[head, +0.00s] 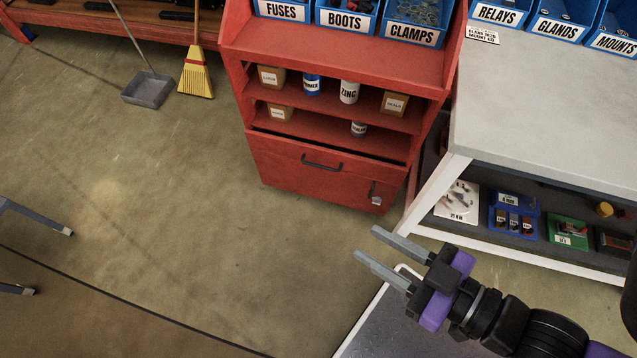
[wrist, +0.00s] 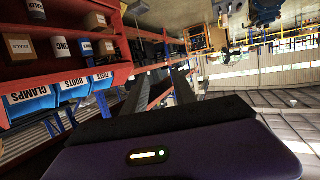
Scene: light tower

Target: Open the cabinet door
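The red cabinet (head: 345,55) stands at the centre of the head view. Its closed lower front carries a horizontal black handle (head: 322,165) on an upper panel. A second, short handle (head: 373,194) sits at the right of the panel (head: 315,184) below, which looks like the door. My gripper (head: 366,243) is at the lower right, in front of the cabinet and apart from it. Its two grey fingers are spread with nothing between them. The wrist view shows the fingers (wrist: 160,88) and the cabinet's shelves (wrist: 75,25) at the left, but I cannot make out the door there.
A grey-topped workbench (head: 540,110) with a white frame stands right of the cabinet, close to its door side. A dustpan (head: 150,90) and a yellow broom (head: 195,75) are at the back left. Floor (head: 210,220) in front of the cabinet is clear.

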